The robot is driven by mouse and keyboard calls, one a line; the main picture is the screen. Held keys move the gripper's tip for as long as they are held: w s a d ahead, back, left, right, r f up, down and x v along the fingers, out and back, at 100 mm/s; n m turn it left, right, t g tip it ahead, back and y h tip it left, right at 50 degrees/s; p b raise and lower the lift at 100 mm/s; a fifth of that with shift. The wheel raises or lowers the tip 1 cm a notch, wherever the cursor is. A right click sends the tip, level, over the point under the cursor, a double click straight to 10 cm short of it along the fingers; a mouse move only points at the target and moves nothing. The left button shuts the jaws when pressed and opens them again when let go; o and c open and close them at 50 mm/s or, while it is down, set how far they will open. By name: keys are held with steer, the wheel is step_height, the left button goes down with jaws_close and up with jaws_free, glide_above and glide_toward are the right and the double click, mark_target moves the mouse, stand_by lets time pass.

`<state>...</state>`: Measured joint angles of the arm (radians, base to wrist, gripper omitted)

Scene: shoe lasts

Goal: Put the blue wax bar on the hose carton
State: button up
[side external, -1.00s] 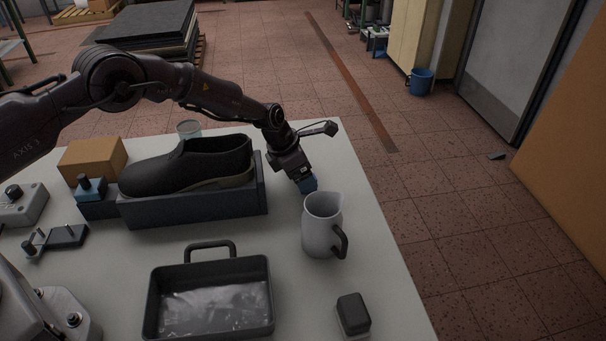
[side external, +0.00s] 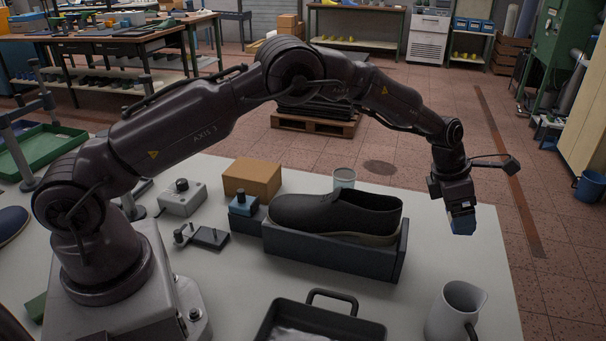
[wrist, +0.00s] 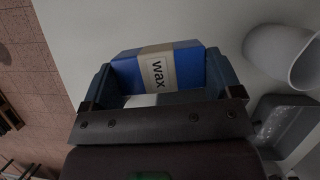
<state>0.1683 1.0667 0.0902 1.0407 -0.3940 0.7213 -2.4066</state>
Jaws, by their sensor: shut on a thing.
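A plain brown box, which looks like the hose carton (side external: 252,178), stands at the back left of the table, behind the small blue-and-black device. Its top looks bare.
The black shoe (side external: 325,213) on a dark block (side external: 330,250) stands between my gripper and the carton. A cup (side external: 344,178) is behind it. A white jug (side external: 452,312) and a dark pan (side external: 315,322) are in front. A grey control box (side external: 182,198) stands left of the carton.

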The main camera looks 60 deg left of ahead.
steer(key=s+a+r+n+y, duration=0.1)
steer(key=s+a+r+n, duration=0.1)
steer(key=s+a+r, duration=0.45)
steer(key=s+a+r+n+t, duration=0.1)
steer(key=a+r+n, duration=0.15)
steer(key=a, duration=0.75)
steer(key=s+a+r+n+y, duration=0.1)
steer(key=s+a+r+n, duration=0.1)
steer(key=s+a+r, duration=0.35)
steer(key=s+a+n+y, duration=0.2)
steer(key=s+a+n, duration=0.2)
steer(key=s+a, duration=0.6)
steer(key=s+f+n+g+y, duration=0.1)
steer(key=s+f+n, duration=0.2)
steer(key=s, duration=0.4)
steer(key=s+f+n+y, duration=0.1)
steer(key=s+f+n, duration=0.15)
steer(key=s, duration=0.45)
glide_toward(253, 167)
steer(key=shift+w+a+f, duration=0.8)
steer(key=shift+f, duration=0.2)
steer(key=shift+w+a+f, duration=0.1)
steer(key=shift+f, duration=0.75)
steer(key=shift+w+a+f, duration=0.1)
steer(key=shift+f, duration=0.8)
